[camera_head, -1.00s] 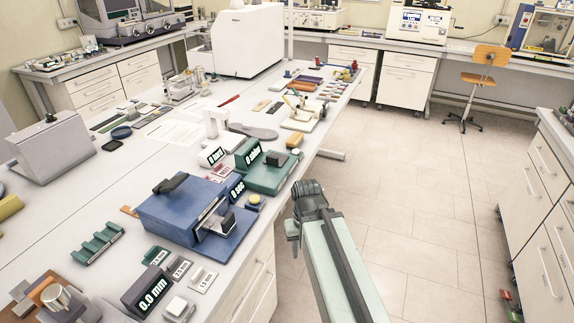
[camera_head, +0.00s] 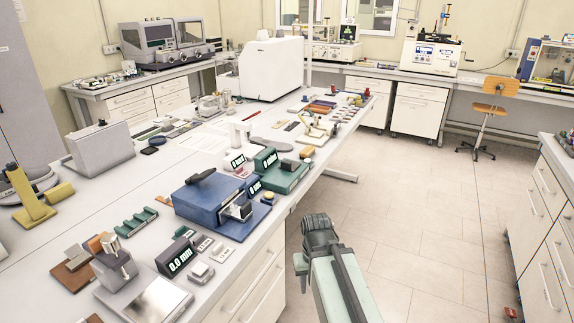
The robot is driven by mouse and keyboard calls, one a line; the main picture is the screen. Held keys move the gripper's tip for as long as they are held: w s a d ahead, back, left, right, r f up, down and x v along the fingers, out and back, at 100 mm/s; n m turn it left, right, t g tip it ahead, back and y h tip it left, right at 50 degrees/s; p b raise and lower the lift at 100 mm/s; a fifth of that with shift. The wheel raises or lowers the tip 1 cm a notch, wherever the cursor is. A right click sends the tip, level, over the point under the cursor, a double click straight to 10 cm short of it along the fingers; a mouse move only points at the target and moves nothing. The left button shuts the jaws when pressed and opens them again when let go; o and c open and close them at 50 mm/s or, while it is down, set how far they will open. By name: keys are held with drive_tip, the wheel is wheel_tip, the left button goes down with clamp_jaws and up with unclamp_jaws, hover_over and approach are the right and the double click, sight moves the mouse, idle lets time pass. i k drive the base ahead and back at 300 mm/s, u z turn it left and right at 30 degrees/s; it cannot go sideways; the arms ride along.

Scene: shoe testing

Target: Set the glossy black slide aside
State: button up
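I cannot clearly make out a glossy black slide. A small dark elongated piece (camera_head: 200,177) lies on top of the blue box-shaped device (camera_head: 205,205) on the long bench; it is too small to tell what it is. A flat grey sole-shaped piece (camera_head: 272,143) lies further back on the bench. My gripper (camera_head: 318,226) is at the end of my arm, over the floor just right of the bench's front edge, apart from everything on the bench. Its fingers are too small and turned to tell whether they are open.
The long bench (camera_head: 170,180) is crowded with a green device (camera_head: 287,178), a green rack (camera_head: 137,224), a silver block on a plate (camera_head: 115,263) and a yellow stand (camera_head: 32,205). Open tiled floor (camera_head: 415,220) lies right of the bench. A wooden chair (camera_head: 497,90) stands at the back right.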

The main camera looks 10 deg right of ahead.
sight(288, 165)
drive_tip(key=u, duration=0.05)
drive_tip(key=i, duration=0.9)
drive_tip(key=z, duration=0.05)
